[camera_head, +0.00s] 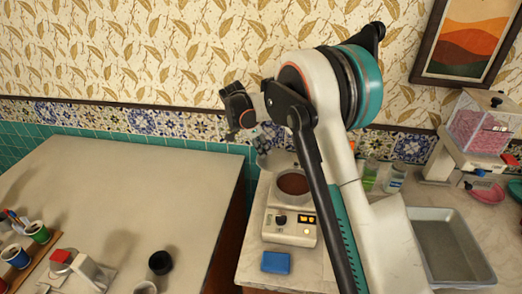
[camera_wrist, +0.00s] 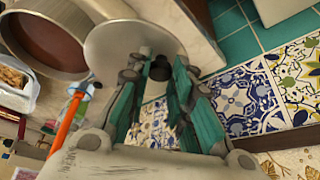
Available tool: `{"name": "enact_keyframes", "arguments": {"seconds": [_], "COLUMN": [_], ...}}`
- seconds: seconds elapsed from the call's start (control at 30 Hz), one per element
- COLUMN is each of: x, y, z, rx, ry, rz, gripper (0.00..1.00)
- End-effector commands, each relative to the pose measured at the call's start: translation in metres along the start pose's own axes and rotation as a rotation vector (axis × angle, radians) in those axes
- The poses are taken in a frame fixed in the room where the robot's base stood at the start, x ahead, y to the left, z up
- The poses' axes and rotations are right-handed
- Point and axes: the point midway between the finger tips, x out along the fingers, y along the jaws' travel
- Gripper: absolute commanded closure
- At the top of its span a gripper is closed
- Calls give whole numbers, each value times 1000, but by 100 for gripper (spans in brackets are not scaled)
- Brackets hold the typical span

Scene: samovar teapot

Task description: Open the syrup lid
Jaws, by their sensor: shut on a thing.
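The syrup pot (camera_head: 293,199) stands on a white heater with its top uncovered, and brown syrup (camera_head: 293,184) shows inside. The pot (camera_wrist: 55,66) also fills the upper left of the wrist view. The pale round lid (camera_wrist: 115,42) is apart from the pot's opening, beside its rim in the wrist view. My gripper (camera_wrist: 158,74) is shut on the lid's dark knob (camera_wrist: 159,67) between its teal fingers. In the head view my gripper (camera_head: 264,141) is behind the pot, near the wall, and the lid is hard to make out there.
The heater (camera_head: 290,229) has lit buttons. A blue block (camera_head: 276,262) lies in front of it. Bottles (camera_head: 395,178) and a grey tray (camera_head: 452,246) stand to the right. The tiled wall (camera_wrist: 238,96) is close to my gripper. A large table (camera_head: 130,205) is at left.

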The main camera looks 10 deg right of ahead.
Motion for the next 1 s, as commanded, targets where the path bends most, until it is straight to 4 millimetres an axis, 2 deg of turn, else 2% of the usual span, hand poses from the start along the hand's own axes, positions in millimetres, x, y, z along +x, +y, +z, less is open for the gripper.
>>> {"name": "enact_keyframes", "arguments": {"seconds": [0.53,0.57,0.63,1.0], "x": [2,2,2,-1], "y": [-1,-1,-1,-2], "z": [-3,-3,-3,-2], "rx": [24,24,24,22], "ry": [1,1,1,0], "rz": [13,13,12,10], "gripper": [100,73,58,58]}}
